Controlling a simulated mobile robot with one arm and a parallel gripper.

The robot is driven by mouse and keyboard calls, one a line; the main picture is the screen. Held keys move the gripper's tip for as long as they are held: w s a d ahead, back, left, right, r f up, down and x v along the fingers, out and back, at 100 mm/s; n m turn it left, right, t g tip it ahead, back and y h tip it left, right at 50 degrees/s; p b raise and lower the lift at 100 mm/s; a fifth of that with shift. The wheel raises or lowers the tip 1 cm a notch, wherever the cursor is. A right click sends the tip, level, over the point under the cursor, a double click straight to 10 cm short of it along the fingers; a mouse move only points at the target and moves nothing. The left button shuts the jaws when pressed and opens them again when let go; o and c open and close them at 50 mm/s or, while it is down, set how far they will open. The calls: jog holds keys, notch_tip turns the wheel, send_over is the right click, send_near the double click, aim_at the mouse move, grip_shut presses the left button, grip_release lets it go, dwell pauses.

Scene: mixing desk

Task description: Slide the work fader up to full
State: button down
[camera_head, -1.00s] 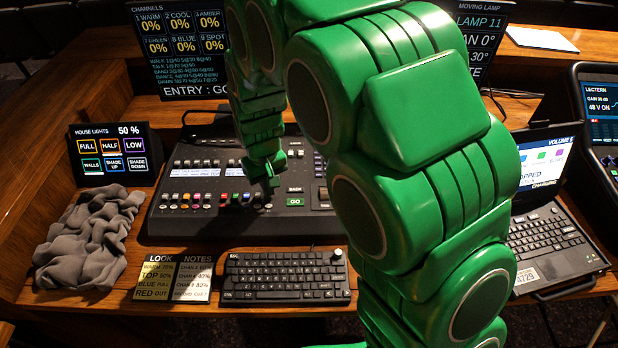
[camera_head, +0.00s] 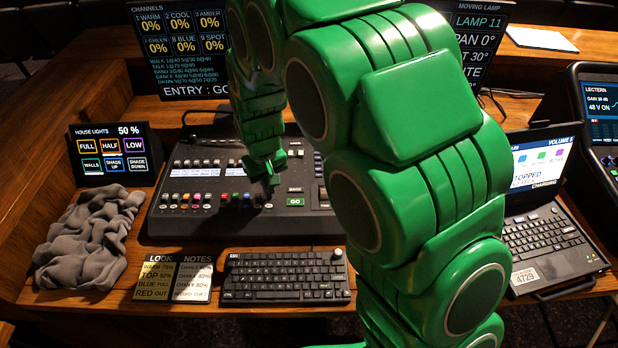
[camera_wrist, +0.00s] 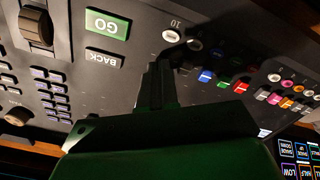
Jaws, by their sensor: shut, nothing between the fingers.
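The desk (camera_head: 235,225) is a dark console with a row of coloured fader caps (camera_head: 190,199) and a lit display strip. My gripper (camera_head: 269,193) is shut and empty, low over the desk's right half, just left of the green GO button (camera_head: 295,202). In the wrist view my gripper (camera_wrist: 158,72) points at the panel beside a white round cap (camera_wrist: 168,36) near the mark 10. I cannot read which one is the work fader, nor tell whether the fingertips touch a cap.
A BACK button (camera_wrist: 104,57) lies close to my fingers. A keyboard (camera_head: 285,278), note cards (camera_head: 173,278) and a grey cloth (camera_head: 92,238) lie at the front. A house lights panel (camera_head: 115,155) stands left; a laptop (camera_head: 550,240) stands right. My arm hides the desk's right end.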

jog(key=shift+w+f, duration=0.1)
jog(key=shift+w, duration=2.45)
dwell(0.4)
jog(key=shift+r, duration=2.5)
jog(key=shift+r, duration=0.15)
notch_tip(320, 180, up, 5)
jog(key=shift+f, duration=0.1)
